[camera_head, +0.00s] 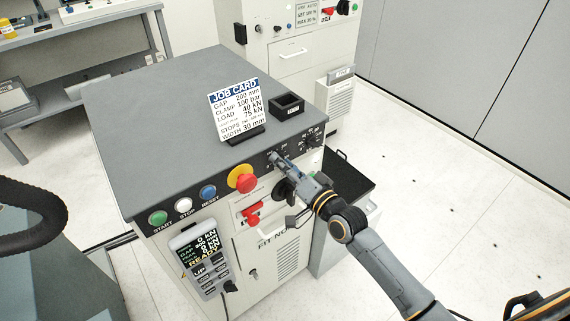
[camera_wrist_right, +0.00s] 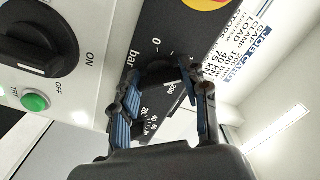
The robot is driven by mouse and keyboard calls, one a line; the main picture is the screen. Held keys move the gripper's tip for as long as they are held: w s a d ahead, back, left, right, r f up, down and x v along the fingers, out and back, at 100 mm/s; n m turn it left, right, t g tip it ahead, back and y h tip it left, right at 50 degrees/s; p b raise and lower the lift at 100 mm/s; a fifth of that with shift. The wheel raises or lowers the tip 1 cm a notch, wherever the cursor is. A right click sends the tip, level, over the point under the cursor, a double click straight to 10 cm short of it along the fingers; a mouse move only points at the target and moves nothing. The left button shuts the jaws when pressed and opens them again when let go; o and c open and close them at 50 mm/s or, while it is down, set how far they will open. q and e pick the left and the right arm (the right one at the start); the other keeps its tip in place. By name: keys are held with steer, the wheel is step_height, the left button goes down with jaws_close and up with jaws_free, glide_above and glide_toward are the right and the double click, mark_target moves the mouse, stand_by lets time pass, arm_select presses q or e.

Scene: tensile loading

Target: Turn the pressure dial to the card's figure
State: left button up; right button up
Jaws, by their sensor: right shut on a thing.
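The pressure dial (camera_wrist_right: 158,74) is a black knob on the dark strip of the cabinet's front, beside a white scale marked bar. My right gripper (camera_head: 276,157) is at this dial and hides most of it in the head view. In the right wrist view its two fingers (camera_wrist_right: 166,98) are closed on the knob's sides. The pointer's exact reading is not clear. My left gripper is not in view.
On the same front are START, STOP and RESET buttons (camera_head: 208,192), a red and yellow emergency stop (camera_head: 243,179) and a red switch (camera_head: 252,214). A black ON/OFF rotary switch (camera_wrist_right: 38,40) is close to my right gripper. A small black box (camera_head: 287,105) stands on top.

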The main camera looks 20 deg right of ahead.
steer(key=o, duration=1.2)
steer(key=shift+c, duration=0.2)
steer(key=v, duration=1.2)
steer(key=s+d+f+n+g+h, duration=0.1)
steer(key=s+d+f+g+h, duration=0.15)
steer(key=f, duration=0.95)
steer(key=s+d+f+n+g+h, duration=0.15)
steer(key=s+f, duration=0.25)
steer(key=f, duration=0.7)
steer(key=s+d+f+g+h, duration=0.1)
steer(key=s+d+f+g, duration=0.15)
steer(key=f, duration=0.95)
steer(key=s+a+f+n+g, duration=0.1)
steer(key=s+f+n+g, duration=0.1)
steer(key=s+f, duration=0.4)
steer(key=s+a+f+n+g, duration=0.1)
steer(key=s+f+g, duration=0.3)
steer(key=s, duration=1)
steer(key=s+a+f+n+g+h, duration=0.1)
steer(key=s+a+f+n+g, duration=0.1)
steer(key=s+f, duration=0.7)
steer(key=shift+s+f+n+g, duration=0.25)
steer(key=shift+s+n+g, duration=0.3)
steer(key=shift+s+g, duration=0.3)
